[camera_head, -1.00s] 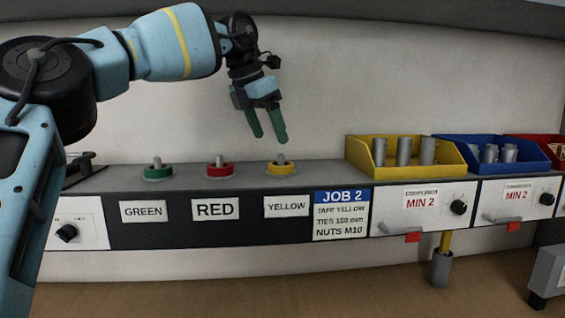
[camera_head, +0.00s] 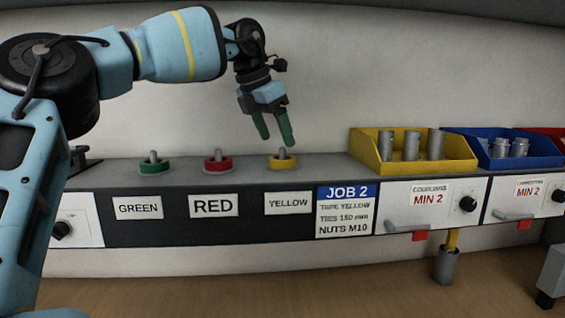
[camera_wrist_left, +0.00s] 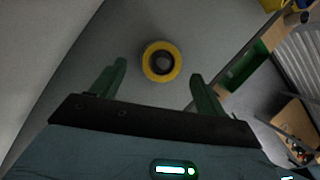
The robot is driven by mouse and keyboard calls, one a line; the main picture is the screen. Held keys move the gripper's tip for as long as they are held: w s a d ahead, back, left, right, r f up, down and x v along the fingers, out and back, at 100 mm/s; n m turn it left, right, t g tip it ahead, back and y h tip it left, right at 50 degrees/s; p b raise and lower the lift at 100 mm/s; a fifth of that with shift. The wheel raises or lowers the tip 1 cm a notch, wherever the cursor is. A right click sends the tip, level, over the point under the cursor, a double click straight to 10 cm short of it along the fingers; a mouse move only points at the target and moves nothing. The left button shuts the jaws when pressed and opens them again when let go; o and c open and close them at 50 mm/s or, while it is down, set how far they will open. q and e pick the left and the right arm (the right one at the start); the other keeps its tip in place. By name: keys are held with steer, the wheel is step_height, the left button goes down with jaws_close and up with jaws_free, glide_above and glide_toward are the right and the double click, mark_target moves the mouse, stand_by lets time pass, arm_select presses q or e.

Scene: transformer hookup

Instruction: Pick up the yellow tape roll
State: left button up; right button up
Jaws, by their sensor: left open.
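The yellow tape roll (camera_head: 282,162) sits around a short grey peg on the grey shelf, above the label YELLOW. My left gripper (camera_head: 276,142) is open and empty, just above the roll, its green fingers pointing down. In the left wrist view the yellow tape roll (camera_wrist_left: 162,62) lies ahead of and roughly between the fingertips of my left gripper (camera_wrist_left: 160,78), with the peg's round top in its middle. No contact with the roll shows. My right gripper is not in view.
A red roll (camera_head: 217,163) and a green roll (camera_head: 154,165) sit on pegs to the left. A yellow bin (camera_head: 366,157) with grey cylinders and a blue bin (camera_head: 540,160) stand to the right. The wall rises behind the shelf.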

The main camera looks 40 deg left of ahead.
mark_target(280, 149)
arm_select(q)
steer(key=x, duration=0.3)
steer(key=shift+s+d+f, duration=0.2)
steer(key=shift+s+f, duration=0.05)
steer(key=shift+f, duration=0.1)
steer(key=shift+w+f, duration=0.25)
steer(key=shift+f, duration=0.3)
steer(key=shift+c, duration=0.2)
steer(key=c, duration=1)
